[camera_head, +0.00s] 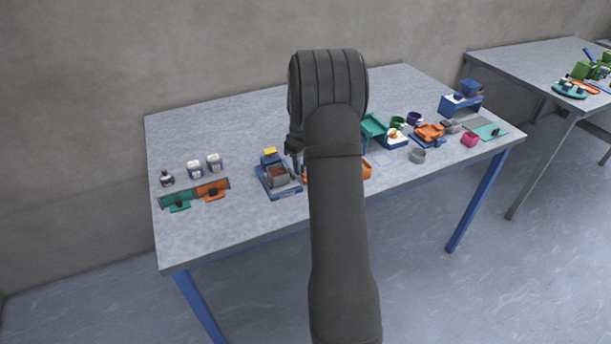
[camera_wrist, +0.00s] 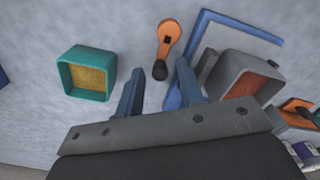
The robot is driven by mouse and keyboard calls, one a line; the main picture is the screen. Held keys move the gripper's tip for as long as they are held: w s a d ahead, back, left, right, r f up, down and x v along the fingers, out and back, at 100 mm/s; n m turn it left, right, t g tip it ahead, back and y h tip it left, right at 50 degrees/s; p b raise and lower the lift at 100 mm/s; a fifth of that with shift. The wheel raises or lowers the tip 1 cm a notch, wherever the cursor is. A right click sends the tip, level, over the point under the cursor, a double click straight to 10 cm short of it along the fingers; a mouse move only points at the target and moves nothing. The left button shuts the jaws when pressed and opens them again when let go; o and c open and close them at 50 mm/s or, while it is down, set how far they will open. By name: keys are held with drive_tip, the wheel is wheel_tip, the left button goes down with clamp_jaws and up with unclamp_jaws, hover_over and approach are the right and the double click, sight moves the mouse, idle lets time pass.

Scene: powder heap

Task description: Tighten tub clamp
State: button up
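A grey tub (camera_head: 280,176) with reddish-brown contents sits on a blue base (camera_head: 283,192) left of my arm. In the wrist view the grey tub (camera_wrist: 243,77) is right of my fingers, beside the blue frame (camera_wrist: 238,27). An orange lever (camera_wrist: 168,36) with a black knob (camera_wrist: 160,70) appears left of the frame; it looks like the clamp handle. My gripper (camera_wrist: 158,78) is open, its two fingers apart, with the knob between their tips in the picture. Nothing is seen held. Height above the knob cannot be told.
A teal tub (camera_wrist: 86,74) with yellow powder stands left of my fingers. Several small items crowd the table's right. The table's front left (camera_head: 210,230) is clear.

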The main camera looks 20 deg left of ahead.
drive_tip(key=c, duration=0.7)
drive_tip(key=m, duration=0.2)
drive_tip(key=d+m, duration=0.1)
drive_tip(key=shift+w+m, duration=0.35)
drive_tip(key=shift+m, duration=0.05)
drive_tip(key=shift+d+m, duration=0.1)
drive_tip(key=shift+m, duration=0.2)
drive_tip(key=shift+w+d+m, duration=0.15)
drive_tip(key=shift+d+m, duration=0.2)
drive_tip(key=shift+m, duration=0.55)
drive_tip(key=shift+d+m, duration=0.2)
drive_tip(key=shift+m, duration=0.45)
drive_tip(key=shift+d+m, duration=0.2)
drive_tip(key=shift+m, duration=0.45)
